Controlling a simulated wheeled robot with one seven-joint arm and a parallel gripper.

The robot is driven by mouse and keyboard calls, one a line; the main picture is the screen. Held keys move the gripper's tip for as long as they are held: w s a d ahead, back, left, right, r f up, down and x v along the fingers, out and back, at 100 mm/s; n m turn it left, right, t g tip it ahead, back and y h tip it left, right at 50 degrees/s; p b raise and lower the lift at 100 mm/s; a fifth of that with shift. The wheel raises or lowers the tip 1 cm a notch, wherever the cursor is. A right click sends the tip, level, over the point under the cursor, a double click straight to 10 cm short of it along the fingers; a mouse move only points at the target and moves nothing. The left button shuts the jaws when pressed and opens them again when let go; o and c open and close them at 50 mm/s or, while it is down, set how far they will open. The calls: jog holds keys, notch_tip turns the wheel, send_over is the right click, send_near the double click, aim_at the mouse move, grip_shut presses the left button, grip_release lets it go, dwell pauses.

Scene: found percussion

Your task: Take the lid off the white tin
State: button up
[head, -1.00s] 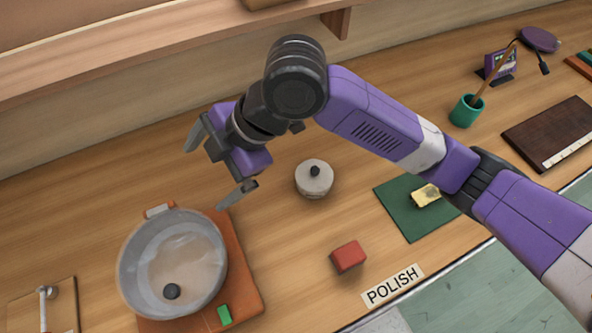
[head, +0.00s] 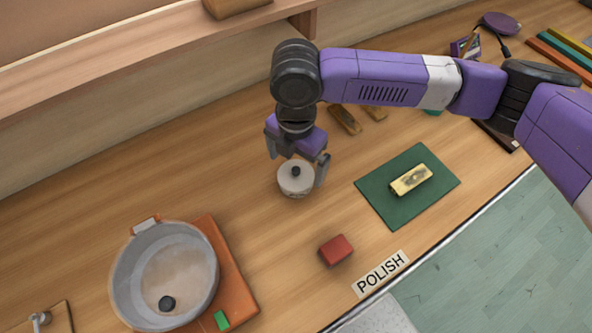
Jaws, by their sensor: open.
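The white tin (head: 296,184) stands upright on the wooden bench, with its lid on and a dark round knob (head: 296,171) on top. My gripper (head: 297,168) is open and sits just above and behind the tin, pointing down. One finger shows at the tin's upper left and the other at its right side. I cannot tell whether either finger touches the tin or the lid.
A grey pot (head: 165,275) with a dark knob inside stands on an orange board (head: 232,275) at the lower left. A red block (head: 336,250) lies in front of the tin. A green mat (head: 440,183) with a yellowish bar (head: 411,179) is to the right. A shelf (head: 150,52) runs behind.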

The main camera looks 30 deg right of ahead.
aim_at(295, 176)
jog(key=shift+f, duration=1.25)
jog(key=c, duration=1.3)
jog(key=shift+r, duration=0.15)
